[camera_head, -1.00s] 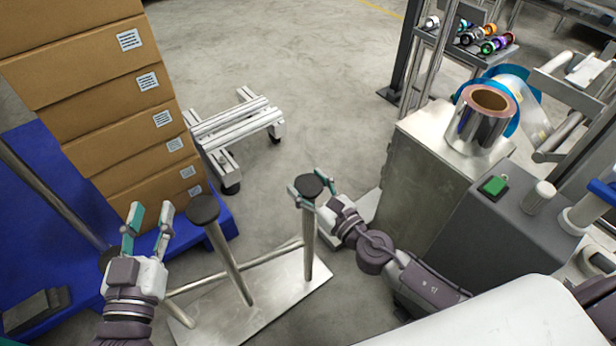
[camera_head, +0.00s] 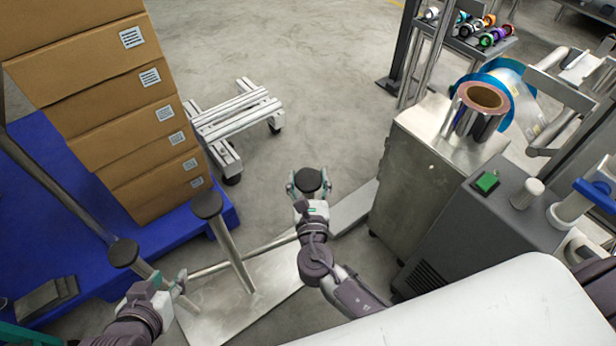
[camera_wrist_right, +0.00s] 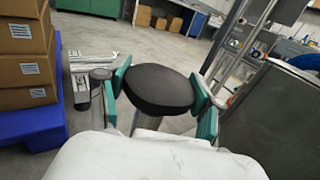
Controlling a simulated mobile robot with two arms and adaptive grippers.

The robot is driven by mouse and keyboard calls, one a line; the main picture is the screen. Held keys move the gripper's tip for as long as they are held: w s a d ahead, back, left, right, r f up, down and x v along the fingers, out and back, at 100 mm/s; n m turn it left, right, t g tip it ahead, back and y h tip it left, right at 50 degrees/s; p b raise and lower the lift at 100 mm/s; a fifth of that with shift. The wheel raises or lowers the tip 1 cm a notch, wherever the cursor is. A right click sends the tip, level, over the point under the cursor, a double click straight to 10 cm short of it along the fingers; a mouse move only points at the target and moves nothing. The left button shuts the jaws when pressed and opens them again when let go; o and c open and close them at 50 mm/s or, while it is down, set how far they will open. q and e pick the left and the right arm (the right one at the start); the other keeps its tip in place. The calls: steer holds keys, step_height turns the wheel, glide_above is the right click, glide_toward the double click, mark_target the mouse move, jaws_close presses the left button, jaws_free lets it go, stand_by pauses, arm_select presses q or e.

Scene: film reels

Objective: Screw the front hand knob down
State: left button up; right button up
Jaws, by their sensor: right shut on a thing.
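Three dark round knobs stand on metal posts above a pale metal base plate (camera_head: 225,306). My right gripper (camera_head: 310,184) is shut on the rightmost knob (camera_head: 312,179). In the right wrist view its teal fingertips press the black knob (camera_wrist_right: 158,88) from both sides, and its post shows below. The middle knob (camera_head: 207,205) stands free on a tilted-looking post. The left knob (camera_head: 122,252) is at the lower left. My left gripper (camera_head: 170,282) is low beside that knob's post; the view does not show how far its fingers are apart or whether they touch the post.
Stacked cardboard boxes (camera_head: 125,95) stand on a blue pallet (camera_head: 225,214) at the left. A white wheeled frame (camera_head: 232,122) is behind the knobs. A metal cabinet (camera_head: 405,190) with a foil reel (camera_head: 475,115) and a grey machine are at the right.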

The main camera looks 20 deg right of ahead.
steer(key=shift+w+r, duration=0.15)
steer(key=shift+r, duration=0.25)
steer(key=o, duration=0.9)
steer(key=shift+c, duration=0.2)
steer(key=o, duration=0.3)
steer(key=shift+f, duration=0.15)
steer(key=shift+s+f, duration=0.1)
steer(key=shift+s, duration=0.2)
steer(key=v, duration=1.1)
steer(key=shift+s+a, duration=0.2)
steer(key=shift+s, duration=0.05)
steer(key=shift+d, duration=0.1)
